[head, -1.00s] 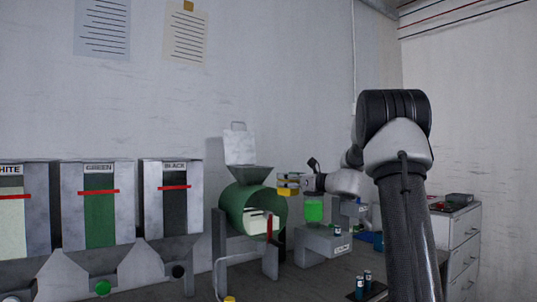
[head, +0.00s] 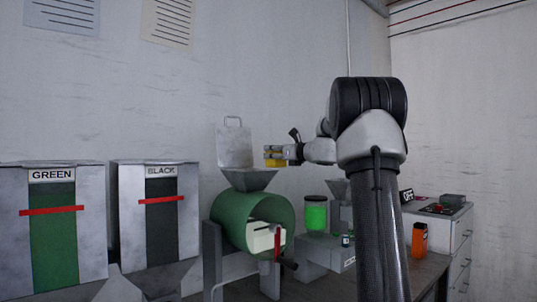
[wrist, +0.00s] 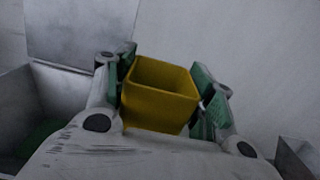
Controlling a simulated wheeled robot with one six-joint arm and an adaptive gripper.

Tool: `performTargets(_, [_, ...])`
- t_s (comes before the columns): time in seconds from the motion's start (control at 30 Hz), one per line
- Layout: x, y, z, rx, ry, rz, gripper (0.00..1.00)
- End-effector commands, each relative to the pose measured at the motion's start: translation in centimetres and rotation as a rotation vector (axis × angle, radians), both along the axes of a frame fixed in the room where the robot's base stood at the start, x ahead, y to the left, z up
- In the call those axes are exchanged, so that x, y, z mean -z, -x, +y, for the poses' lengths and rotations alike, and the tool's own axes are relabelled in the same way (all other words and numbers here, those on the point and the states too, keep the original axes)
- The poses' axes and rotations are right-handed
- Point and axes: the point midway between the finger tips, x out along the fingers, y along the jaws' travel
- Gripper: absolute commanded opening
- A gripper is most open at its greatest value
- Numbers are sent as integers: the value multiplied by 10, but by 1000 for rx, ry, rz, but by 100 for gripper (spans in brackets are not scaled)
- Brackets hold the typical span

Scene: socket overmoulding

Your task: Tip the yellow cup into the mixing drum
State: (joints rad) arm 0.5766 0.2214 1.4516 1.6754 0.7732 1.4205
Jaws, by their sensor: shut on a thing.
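My gripper (head: 272,156) is shut on the yellow cup (wrist: 160,108), whose square open mouth shows in the wrist view between the green finger pads. The inside of the cup that I can see is plain yellow; its bottom is hidden. In the head view the yellow cup (head: 275,163) is mostly covered by the fingers. It is held level with the raised lid, just above and to the right of the grey hopper (head: 248,180). The green mixing drum (head: 228,222) lies on its side under that hopper, with a pale box-like part on its front.
The hopper's lid (head: 233,147) stands open against the wall. GREEN (head: 52,230) and BLACK (head: 160,220) bins stand at left. A jar of green material (head: 316,214) stands right of the drum. An orange bottle (head: 419,240) and a grey cabinet (head: 450,235) are at right.

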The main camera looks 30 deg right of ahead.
Motion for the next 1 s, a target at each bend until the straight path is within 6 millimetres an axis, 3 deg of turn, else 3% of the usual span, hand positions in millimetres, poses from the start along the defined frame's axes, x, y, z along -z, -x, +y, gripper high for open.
performTargets(0.37, [10,4,21,0,255,-49,27])
performTargets(0.67, [19,8,40,0,652,-127,27])
performTargets(1.0, [12,13,69,-3,1015,-198,27])
